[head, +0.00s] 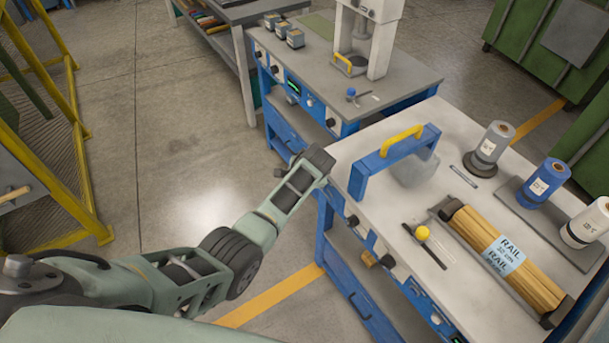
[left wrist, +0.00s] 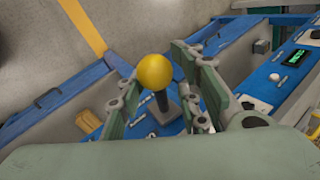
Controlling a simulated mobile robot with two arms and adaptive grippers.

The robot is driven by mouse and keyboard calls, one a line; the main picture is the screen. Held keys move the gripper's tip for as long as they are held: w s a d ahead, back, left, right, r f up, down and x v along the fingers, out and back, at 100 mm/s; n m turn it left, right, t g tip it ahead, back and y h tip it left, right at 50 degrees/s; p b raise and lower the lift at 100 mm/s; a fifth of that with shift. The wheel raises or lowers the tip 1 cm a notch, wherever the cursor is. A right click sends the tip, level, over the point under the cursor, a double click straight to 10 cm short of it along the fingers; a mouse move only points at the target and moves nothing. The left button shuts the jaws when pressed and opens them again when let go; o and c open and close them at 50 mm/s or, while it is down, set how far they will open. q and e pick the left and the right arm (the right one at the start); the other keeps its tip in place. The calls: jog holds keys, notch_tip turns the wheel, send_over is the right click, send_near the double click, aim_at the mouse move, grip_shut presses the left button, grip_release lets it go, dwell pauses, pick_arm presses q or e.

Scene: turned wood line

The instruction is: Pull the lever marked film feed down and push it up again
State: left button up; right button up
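A lever with a yellow ball knob (left wrist: 155,72) on a dark stem shows in the left wrist view, on the blue front of a bench. My left gripper (head: 317,162) is at the near left corner of the right bench in the head view. In the left wrist view its fingers stand apart on either side of the yellow knob, and contact cannot be told. In the head view the gripper seems to hide this lever. No "film feed" marking is readable. My right gripper is in neither view.
A second bench (head: 420,78) is behind.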

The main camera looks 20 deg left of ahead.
pick_arm(q)
jog(key=v, duration=1)
jog(key=shift+r, duration=0.15)
